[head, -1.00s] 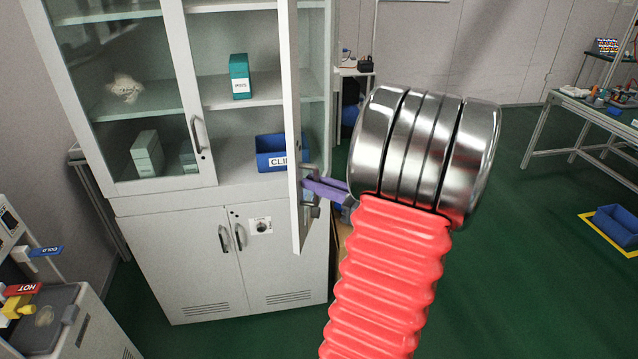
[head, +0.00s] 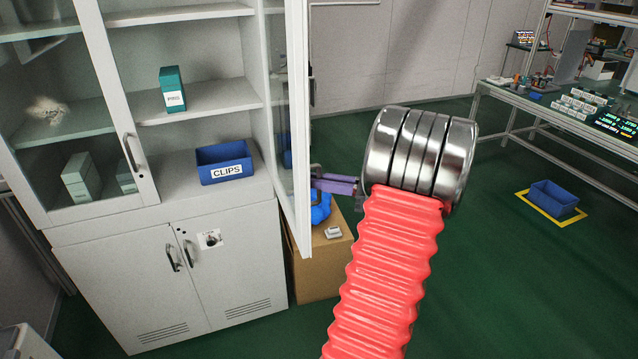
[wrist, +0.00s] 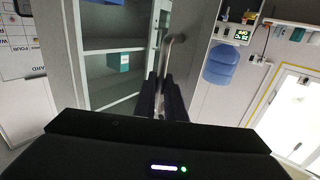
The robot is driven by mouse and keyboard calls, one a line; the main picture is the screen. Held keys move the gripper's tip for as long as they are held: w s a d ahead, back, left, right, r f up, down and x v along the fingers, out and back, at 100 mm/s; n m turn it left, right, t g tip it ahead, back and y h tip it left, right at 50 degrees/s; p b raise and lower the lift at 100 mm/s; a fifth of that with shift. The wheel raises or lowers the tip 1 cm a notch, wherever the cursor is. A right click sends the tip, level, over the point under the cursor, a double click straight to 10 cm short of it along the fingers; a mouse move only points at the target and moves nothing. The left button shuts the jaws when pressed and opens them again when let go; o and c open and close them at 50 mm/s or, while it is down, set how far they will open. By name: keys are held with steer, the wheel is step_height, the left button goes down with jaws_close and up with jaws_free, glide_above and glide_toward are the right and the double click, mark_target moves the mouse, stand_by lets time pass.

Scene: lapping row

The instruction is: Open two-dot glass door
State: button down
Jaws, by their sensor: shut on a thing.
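The right glass door (head: 302,120) of the white cabinet stands swung wide open, seen nearly edge-on in the head view. My gripper (head: 314,184) is at this door's outer side, shut on its handle. In the wrist view, the dark fingers (wrist: 163,90) close around the lower part of the grey bar handle (wrist: 170,48). The left glass door (head: 133,120) is shut and has a single dot below its handle. Any dots on the open door are hidden in the head view.
Open shelves hold a teal box (head: 173,90) and a blue CLIPS bin (head: 224,163). A cardboard box (head: 318,268) stands beside the cabinet, beneath the door. A workbench (head: 560,120) and a blue floor bin (head: 553,198) are at right. Green floor between is clear.

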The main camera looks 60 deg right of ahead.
steer(key=shift+s+d+r, duration=0.1)
steer(key=shift+s+d, duration=0.05)
steer(key=shift+d, duration=0.1)
steer(key=c, duration=2.1)
jaws_free()
steer(key=shift+s, duration=0.1)
steer(key=v, duration=1.3)
steer(key=shift+s+d, duration=0.2)
steer(key=shift+s, duration=0.05)
